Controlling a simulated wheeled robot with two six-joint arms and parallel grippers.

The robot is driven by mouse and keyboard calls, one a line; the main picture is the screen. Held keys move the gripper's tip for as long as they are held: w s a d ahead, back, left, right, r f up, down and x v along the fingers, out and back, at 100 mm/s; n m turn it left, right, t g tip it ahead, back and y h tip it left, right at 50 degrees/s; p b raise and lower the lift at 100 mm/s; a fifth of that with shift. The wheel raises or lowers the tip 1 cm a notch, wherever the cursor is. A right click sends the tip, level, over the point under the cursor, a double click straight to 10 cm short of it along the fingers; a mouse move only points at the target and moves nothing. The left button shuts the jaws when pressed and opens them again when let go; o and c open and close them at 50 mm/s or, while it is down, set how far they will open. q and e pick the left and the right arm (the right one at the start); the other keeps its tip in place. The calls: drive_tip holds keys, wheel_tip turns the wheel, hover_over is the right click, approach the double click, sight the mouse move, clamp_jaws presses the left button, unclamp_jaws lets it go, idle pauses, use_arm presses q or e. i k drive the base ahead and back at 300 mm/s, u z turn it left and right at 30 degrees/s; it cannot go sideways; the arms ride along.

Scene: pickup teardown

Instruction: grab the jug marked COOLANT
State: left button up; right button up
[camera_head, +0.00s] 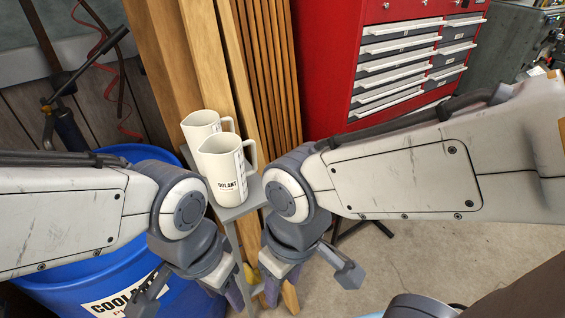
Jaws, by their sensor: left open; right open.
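A cream jug (223,167) with a handle on its right side and black lettering that reads "OOLANT" stands upright on a small grey stand (243,205). A second cream jug (201,127) stands just behind it, its front partly hidden. My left gripper (185,303) is in front and below the marked jug, open and empty. My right gripper (312,283) is to the right and below the jugs, open and empty. Neither gripper touches a jug.
A blue drum (60,290) labelled COOLANT stands at the lower left, partly behind my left arm. Wooden planks (205,60) lean behind the jugs. A red tool cabinet (325,60) stands behind my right arm. Concrete floor (430,250) is open at right.

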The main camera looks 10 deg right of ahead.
sight(235, 168)
drive_tip(key=z, duration=2.4)
drive_tip(key=k, duration=1.55)
drive_tip(key=u, duration=1.65)
